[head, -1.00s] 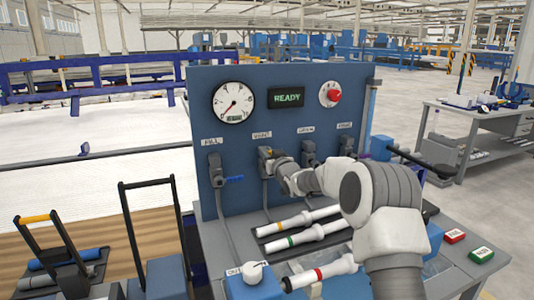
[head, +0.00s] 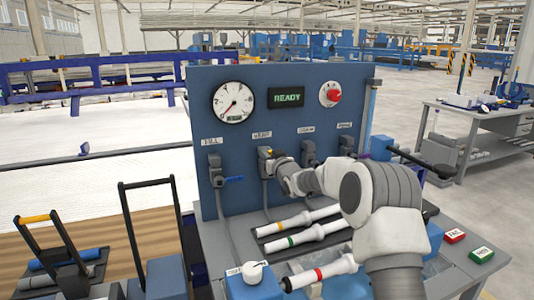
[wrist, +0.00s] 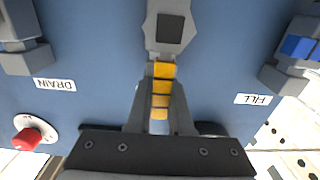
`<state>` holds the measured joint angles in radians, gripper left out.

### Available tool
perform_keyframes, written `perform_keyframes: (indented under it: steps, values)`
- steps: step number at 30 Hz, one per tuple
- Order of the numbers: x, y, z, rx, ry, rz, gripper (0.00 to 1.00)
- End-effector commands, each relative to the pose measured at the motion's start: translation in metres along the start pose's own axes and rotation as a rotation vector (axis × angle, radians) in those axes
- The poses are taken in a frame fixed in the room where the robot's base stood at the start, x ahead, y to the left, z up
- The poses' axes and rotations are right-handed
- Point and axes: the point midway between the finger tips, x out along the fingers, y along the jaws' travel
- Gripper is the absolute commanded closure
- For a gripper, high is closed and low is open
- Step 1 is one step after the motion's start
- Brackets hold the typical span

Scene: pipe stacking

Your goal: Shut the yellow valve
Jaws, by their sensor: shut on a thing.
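The yellow valve sits on the blue panel under the VENT label, with its grey body (wrist: 168,28) in the wrist view. Its yellow handle (wrist: 160,90) runs straight from the body toward my gripper (wrist: 160,112), along the panel's vertical. My gripper is shut on the handle, one finger on each side. In the head view the yellow handle (head: 265,153) shows only as a small patch beside my gripper (head: 275,160), which hides much of the valve.
The FILL valve with a blue handle (head: 233,179) is to the left, and the DRAIN valve (head: 308,155) to the right. Above are a gauge (head: 233,102), a READY display (head: 286,98) and a red knob (head: 334,95). Several white pipes (head: 290,239) lie on the bench below.

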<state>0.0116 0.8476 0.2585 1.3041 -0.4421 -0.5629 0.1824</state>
Motion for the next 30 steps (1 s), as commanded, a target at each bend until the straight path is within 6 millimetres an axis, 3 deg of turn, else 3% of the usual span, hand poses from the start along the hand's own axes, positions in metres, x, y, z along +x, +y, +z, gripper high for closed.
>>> perform_keyframes:
  steps: [17, 30]
  values:
    - [0.000, 0.002, 0.000, 0.047, 0.000, 0.000, 1.00]
    - [0.000, 0.017, 0.004, 0.377, 0.001, 0.002, 1.00]
